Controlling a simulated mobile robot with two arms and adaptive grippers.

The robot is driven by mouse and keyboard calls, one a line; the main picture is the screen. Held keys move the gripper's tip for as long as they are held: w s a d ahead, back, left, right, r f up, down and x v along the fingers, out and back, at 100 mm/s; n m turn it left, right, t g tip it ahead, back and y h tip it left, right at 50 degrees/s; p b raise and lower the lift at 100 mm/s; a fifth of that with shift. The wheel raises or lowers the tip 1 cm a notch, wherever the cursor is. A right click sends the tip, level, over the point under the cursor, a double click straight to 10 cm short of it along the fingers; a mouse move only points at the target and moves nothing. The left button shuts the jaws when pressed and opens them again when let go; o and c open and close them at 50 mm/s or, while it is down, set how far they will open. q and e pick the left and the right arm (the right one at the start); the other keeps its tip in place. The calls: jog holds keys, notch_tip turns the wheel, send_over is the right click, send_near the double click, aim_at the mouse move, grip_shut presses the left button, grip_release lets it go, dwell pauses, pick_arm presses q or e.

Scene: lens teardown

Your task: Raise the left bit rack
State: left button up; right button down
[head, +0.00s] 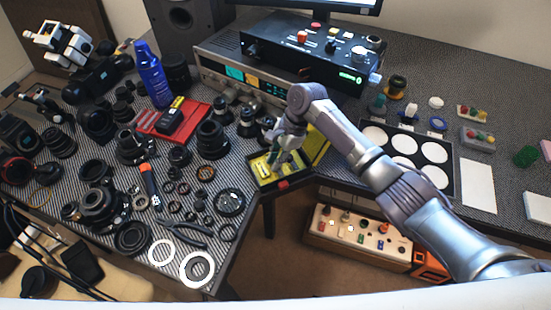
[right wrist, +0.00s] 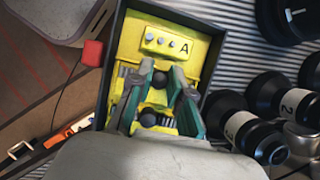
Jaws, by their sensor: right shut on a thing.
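A yellow rack (right wrist: 136,42) marked "A" sits inside a dark, open-topped box (right wrist: 111,75) in the right wrist view. It has a row of small silver studs and dark round knobs. My right gripper (right wrist: 162,72) is shut on one dark knob (right wrist: 159,80) in the middle of the rack. In the head view the right gripper (head: 283,152) points down at the yellow rack (head: 263,170) at the bench's inner corner; the fingers hide part of it. A second yellow piece (head: 318,146) shows just right of the gripper. My left gripper is not in view.
Lens parts and rings crowd the bench left of the rack, including a black lens barrel (head: 211,139). A red tray (head: 163,123) and blue bottle (head: 151,76) stand further back. Instrument boxes (head: 305,52) stand behind. A palette of white discs (head: 447,155) lies right.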

jog(key=shift+d+r+g+y+p, duration=0.1)
jog(key=shift+r+g+y+p, duration=0.3)
jog(key=shift+p, duration=0.85)
jog(key=shift+f+y, duration=0.1)
jog(key=shift+y, duration=0.2)
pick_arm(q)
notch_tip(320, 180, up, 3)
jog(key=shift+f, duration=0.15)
pick_arm(e)
jog(key=shift+f, duration=0.15)
jog(key=c, duration=1.1)
grip_release()
jog(key=shift+d, duration=0.1)
jog(key=v, duration=1.2)
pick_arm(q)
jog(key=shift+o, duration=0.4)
